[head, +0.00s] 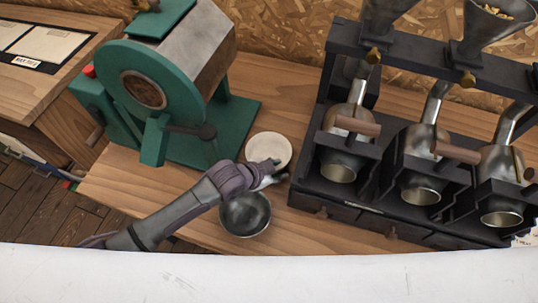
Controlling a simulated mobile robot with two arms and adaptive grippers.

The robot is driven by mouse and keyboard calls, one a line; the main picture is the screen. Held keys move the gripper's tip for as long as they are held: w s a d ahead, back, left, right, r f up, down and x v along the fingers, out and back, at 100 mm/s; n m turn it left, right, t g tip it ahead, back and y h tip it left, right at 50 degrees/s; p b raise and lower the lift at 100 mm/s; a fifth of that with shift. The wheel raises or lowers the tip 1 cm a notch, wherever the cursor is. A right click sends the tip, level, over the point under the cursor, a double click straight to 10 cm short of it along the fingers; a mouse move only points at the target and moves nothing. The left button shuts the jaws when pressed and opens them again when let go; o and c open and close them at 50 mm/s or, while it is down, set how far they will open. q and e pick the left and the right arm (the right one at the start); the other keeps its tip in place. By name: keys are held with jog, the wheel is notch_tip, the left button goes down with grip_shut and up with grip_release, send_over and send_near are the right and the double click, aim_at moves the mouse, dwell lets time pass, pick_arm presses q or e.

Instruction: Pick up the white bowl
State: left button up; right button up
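The white bowl (268,146) stands on the wooden table, between the green roaster and the black rack. My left gripper (277,173) is at the near edge of the white bowl and covers part of its lower rim in the head view. The fingers are small and partly merge with what is behind them, so I cannot tell whether they are open or shut, or whether they touch the bowl. My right gripper is not in view.
A grey metal bowl (245,214) stands below my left wrist, close to the table's front edge. A green roaster (150,90) stands to the left. A black rack (375,200) with several metal cups stands close on the right.

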pick_arm(q)
jog(key=shift+a, duration=0.1)
grip_shut()
jog(key=shift+r, duration=0.15)
